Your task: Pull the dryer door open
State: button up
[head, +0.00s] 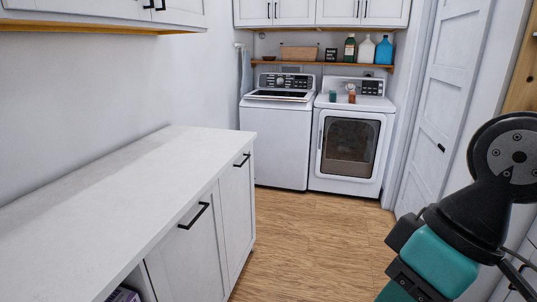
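The dryer (371,107) is the right-hand white machine at the back of the room. Its front-loading door (351,145) has a dark window in a white frame and looks shut. A slim upright handle shows at the door's left edge. My arm, black and teal, fills the lower right of the head view, far nearer than the dryer. My gripper's fingertips are not visible, so its state is not shown. Nothing of mine touches the dryer.
A white washer (276,132) stands left of the dryer. A white counter (110,205) with black-handled cabinets runs along the left. Small jars (351,97) sit on the dryer, bottles (366,51) on a shelf above. A white door (443,110) is on the right. The wooden floor (310,235) between is clear.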

aim_at(348, 149)
jog(key=u, duration=0.05)
jog(key=i, duration=2.2)
jog(key=z, duration=0.5)
jog(key=i, duration=2.05)
jog(key=z, duration=0.6)
jog(key=i, duration=0.95)
jog(key=z, duration=0.25)
